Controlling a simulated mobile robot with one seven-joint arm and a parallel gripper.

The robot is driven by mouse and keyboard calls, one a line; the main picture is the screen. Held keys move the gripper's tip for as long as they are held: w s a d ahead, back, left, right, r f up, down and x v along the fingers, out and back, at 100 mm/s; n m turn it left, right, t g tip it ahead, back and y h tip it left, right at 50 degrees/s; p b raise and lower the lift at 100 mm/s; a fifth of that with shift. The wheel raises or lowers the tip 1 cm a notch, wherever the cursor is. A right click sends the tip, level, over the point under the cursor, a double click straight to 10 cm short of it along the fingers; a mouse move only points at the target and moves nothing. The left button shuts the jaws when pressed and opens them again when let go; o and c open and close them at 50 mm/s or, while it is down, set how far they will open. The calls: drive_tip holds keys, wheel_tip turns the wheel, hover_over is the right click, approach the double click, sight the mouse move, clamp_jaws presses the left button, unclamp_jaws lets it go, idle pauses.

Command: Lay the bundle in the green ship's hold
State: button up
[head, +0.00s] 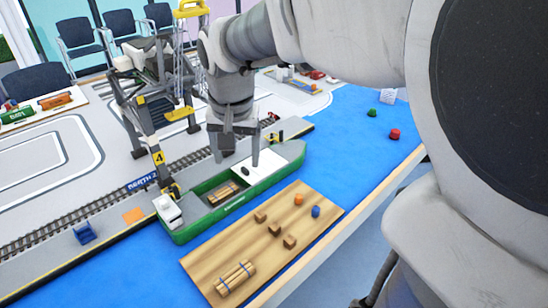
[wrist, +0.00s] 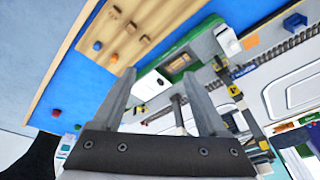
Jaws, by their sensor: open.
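A bundle of pale logs with blue straps (head: 235,278) lies on the near left end of the wooden board in the head view. The green ship (head: 240,202) floats beside the quay. Its open hold (head: 212,202) has a small brown wooden load (head: 223,193) in it; the hold also shows in the wrist view (wrist: 180,62). A white cover (head: 256,166) lies on the deck right of the hold. My gripper (head: 237,158) is open and empty, pointing down above the white cover; its fingers also show in the wrist view (wrist: 160,78). The strapped bundle is well away from it.
The wooden board (head: 205,263) holds several brown blocks (head: 274,229), an orange piece (head: 299,199) and a blue piece (head: 316,211). A grey gantry crane (head: 140,115) stands left of my gripper on the quay. An orange square (head: 134,215) and a blue item (head: 84,232) lie on the quay.

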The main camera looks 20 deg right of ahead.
drive_tip(key=s+n+t, duration=0.2)
drive_tip(key=s+n, duration=0.3)
drive_tip(key=s, duration=1)
drive_tip(key=shift+a+r+n+t+y, duration=0.15)
drive_tip(key=shift+r+n+t+y, duration=0.15)
drive_tip(key=shift+r+n, duration=0.1)
drive_tip(key=shift+w+r, duration=0.1)
drive_tip(key=shift+r, duration=0.05)
